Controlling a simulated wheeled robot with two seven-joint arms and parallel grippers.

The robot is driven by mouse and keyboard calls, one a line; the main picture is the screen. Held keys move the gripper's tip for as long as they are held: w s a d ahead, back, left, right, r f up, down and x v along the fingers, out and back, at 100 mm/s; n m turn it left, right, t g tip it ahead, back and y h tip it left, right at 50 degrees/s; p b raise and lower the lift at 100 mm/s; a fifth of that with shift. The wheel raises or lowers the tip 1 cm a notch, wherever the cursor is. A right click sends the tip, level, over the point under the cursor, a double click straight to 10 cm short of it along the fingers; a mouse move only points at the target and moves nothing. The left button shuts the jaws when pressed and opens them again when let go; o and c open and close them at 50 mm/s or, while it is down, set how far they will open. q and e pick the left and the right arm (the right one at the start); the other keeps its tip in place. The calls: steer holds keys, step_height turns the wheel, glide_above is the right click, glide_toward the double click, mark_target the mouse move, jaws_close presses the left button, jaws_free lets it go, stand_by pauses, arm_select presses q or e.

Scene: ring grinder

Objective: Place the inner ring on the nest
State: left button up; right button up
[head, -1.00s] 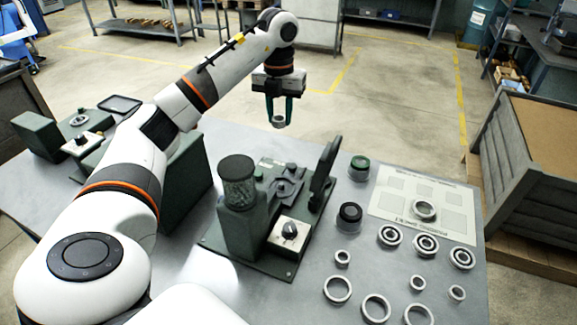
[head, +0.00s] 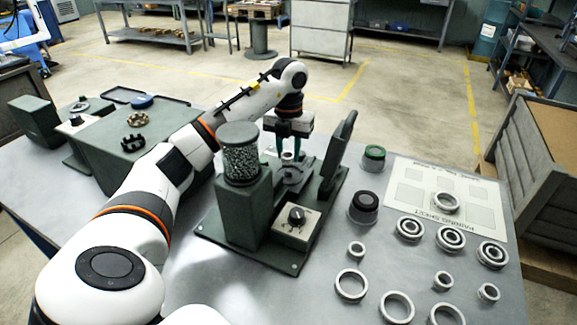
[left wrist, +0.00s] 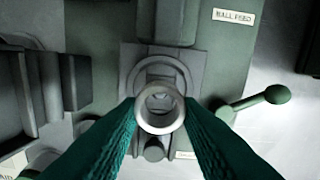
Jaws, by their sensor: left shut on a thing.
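My left gripper (head: 287,148) has its green fingers shut on the small steel inner ring (head: 287,156), at the fingertips. In the left wrist view the ring (left wrist: 160,108) sits between the two fingertips (left wrist: 160,112), and I look down through its hole. The nest (head: 293,176) is the grey holder on the green machine beside the ball hopper. In the left wrist view the nest (left wrist: 157,55) lies behind the ring and is partly hidden by it. The ring is over the nest area; I cannot tell whether they touch. My right gripper is out of view.
The ball hopper (head: 240,155) stands close to my left arm. A green upright lever (head: 340,145) rises right of the nest. Several loose rings and bearings lie at the right, near the parking sheet (head: 405,188).

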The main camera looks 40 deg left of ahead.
mark_target(288, 170)
arm_select(q)
step_height(288, 170, down, 5)
steer(key=shift+r, duration=0.1)
steer(key=o, duration=1)
step_height(288, 170, up, 12)
steer(key=shift+r+p, duration=0.1)
steer(key=shift+p, duration=0.35)
